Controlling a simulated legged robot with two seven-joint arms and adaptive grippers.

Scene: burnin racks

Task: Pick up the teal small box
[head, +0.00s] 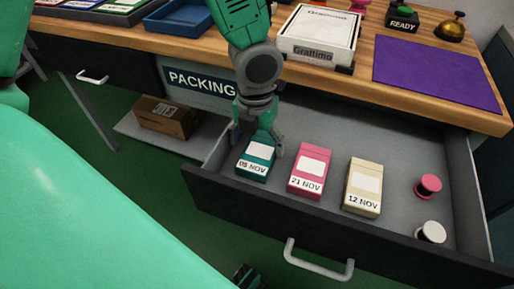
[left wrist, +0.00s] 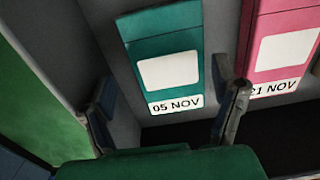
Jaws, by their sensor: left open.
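The teal small box (head: 256,161), labelled "05 NOV", lies in the open drawer at its left end. It also shows in the left wrist view (left wrist: 166,50). My left gripper (head: 256,140) is over the box, pointing down, with its fingers to either side of the box's far part in the head view. In the left wrist view its two fingers (left wrist: 168,112) are spread apart, with the box's labelled end between and beyond them. Whether they touch the box cannot be told.
A pink box (head: 309,171) labelled "21 NOV" lies close to the right of the teal one. A cream box (head: 362,187) and two spools (head: 428,186) lie farther right. The drawer's front wall (head: 335,236) and left side wall are near. The wooden desk (head: 412,99) is behind.

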